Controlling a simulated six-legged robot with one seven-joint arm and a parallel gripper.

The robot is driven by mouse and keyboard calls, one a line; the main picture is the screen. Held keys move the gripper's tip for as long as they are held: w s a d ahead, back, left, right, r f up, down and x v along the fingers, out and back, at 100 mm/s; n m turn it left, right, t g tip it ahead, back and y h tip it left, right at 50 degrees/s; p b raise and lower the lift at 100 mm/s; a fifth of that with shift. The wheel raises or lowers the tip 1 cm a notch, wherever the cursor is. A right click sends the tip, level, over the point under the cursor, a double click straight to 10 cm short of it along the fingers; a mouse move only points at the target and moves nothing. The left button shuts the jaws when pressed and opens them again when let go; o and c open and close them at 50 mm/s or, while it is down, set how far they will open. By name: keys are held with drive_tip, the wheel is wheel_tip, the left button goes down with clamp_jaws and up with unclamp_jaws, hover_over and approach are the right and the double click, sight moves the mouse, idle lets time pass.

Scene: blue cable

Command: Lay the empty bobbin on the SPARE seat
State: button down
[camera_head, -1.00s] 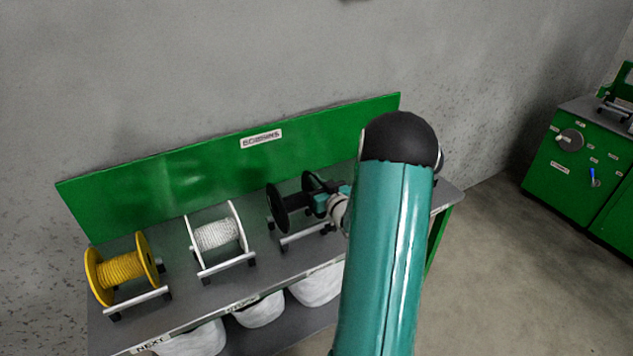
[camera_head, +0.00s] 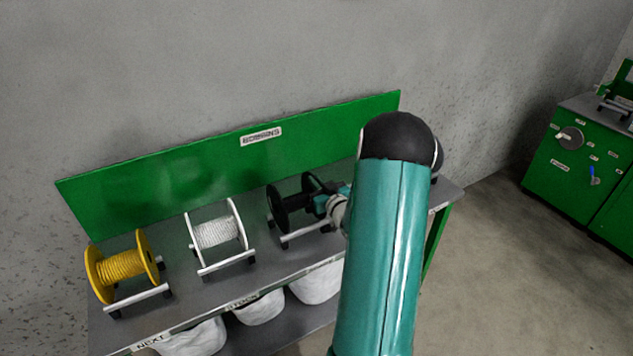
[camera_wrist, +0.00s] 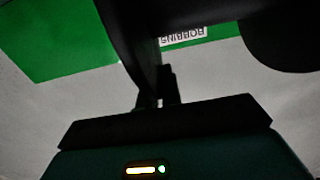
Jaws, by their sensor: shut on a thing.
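The empty black bobbin (camera_head: 278,210) is over the third seat (camera_head: 305,236) from the left on the grey bench. Its bare core lies roughly level between two round flanges. Its lower edge is at or very near the seat's rails; I cannot tell whether it rests on them. My gripper (camera_head: 318,202) is shut on the bobbin from the right side, and my arm hides part of it. In the wrist view the dark bobbin (camera_wrist: 290,35) fills the top, close to the fingers (camera_wrist: 158,100). No SPARE label is readable.
A yellow bobbin (camera_head: 121,266) and a white bobbin (camera_head: 215,233) sit on seats to the left. A green backboard (camera_head: 200,155) marked BOBBINS stands behind. White sacks (camera_head: 262,308) are below the bench top. A green cabinet (camera_head: 570,165) stands far right.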

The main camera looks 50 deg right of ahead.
drive_tip(key=c, duration=1.5)
unclamp_jaws()
drive_tip(key=shift+f, duration=0.1)
drive_tip(key=v, duration=1.4)
drive_tip(key=shift+w, duration=0.15)
